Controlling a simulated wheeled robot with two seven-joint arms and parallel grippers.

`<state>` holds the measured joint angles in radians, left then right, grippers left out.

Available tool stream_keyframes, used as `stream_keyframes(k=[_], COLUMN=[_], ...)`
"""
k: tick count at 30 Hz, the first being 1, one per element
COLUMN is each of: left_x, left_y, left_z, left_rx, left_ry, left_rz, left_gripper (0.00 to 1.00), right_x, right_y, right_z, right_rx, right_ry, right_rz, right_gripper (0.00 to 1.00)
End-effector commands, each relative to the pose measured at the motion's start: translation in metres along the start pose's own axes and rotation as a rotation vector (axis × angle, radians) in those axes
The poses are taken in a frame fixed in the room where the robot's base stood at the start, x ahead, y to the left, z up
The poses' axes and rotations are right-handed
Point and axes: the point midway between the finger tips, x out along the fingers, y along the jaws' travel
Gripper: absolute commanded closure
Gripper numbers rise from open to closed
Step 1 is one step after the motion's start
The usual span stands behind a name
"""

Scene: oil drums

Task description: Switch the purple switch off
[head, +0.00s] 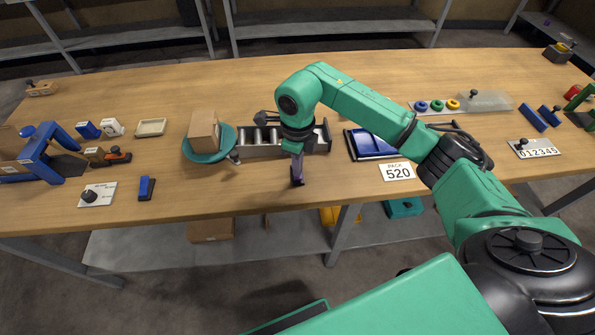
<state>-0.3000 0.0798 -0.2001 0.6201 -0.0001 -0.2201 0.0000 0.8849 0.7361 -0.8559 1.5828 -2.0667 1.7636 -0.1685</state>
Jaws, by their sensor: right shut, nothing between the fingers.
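The purple switch (297,165) stands near the front edge of the wooden table, left of the picture's middle, with a dark base at its lower end. My right gripper (293,149) points down at its upper end, and its fingers are shut and empty. The gripper and wrist partly cover the switch, so I cannot tell whether they touch it or which way it is set. My left gripper is not in view.
A metal roller tray (262,138) lies just behind the right gripper. A teal dish (222,146) with a cardboard box (204,130) is to its left. A blue switch (147,186) stands further left.

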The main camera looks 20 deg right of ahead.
Motion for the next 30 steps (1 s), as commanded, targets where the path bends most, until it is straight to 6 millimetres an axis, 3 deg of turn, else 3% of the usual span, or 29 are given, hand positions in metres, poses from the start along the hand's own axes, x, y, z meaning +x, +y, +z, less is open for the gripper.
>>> stream_keyframes(k=[10,30], left_x=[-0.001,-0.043], left_y=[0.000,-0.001], left_z=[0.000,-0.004], left_rx=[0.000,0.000], left_ry=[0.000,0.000], left_rz=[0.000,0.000], left_gripper=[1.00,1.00], right_x=[-0.001,-0.068], right_y=[0.000,0.000], right_z=[-0.001,0.000], right_rx=[0.000,0.001], right_ry=[0.002,0.001], right_rz=[0.000,-0.001], right_gripper=[1.00,1.00])
